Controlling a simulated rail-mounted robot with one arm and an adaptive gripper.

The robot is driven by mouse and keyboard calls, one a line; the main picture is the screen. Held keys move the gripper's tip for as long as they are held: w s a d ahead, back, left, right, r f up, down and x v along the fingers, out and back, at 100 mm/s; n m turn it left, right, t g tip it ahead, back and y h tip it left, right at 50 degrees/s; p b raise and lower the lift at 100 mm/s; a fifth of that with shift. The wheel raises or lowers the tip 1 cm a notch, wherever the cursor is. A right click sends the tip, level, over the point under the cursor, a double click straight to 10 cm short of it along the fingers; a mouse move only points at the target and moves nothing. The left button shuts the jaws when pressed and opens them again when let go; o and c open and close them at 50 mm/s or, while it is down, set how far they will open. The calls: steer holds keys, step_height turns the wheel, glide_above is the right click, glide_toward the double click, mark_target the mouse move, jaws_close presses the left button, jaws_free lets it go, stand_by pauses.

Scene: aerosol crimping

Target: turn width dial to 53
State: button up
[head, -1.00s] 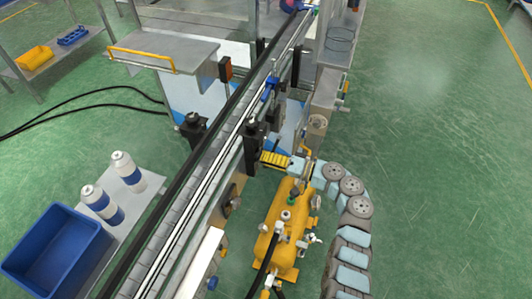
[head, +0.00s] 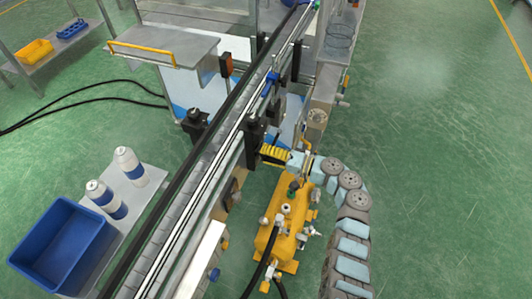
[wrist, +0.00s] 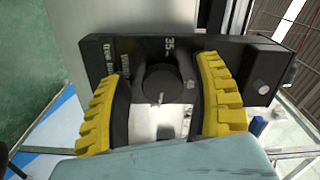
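The width dial (wrist: 166,84) is a round black knob on a black panel (wrist: 262,68) in the wrist view. White markings on the panel include a "35" above the knob; other lettering near the left finger is too small to read surely. My gripper (wrist: 163,112) has yellow ribbed pads with dark inner faces, one on each side of the knob. The fingers stand apart around it; whether either touches the knob is unclear. In the head view my gripper (head: 274,154) is beside the conveyor's right side, where the dial itself cannot be made out.
The conveyor (head: 222,146) runs diagonally past my gripper. A yellow compressor tank (head: 276,238) stands close below my arm. A blue bin (head: 62,246) and white-and-blue cans (head: 128,164) are at the left. Green floor is open at the right.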

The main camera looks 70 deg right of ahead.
steer(key=s, duration=1.2)
steer(key=shift+d, duration=0.2)
stand_by(0.4)
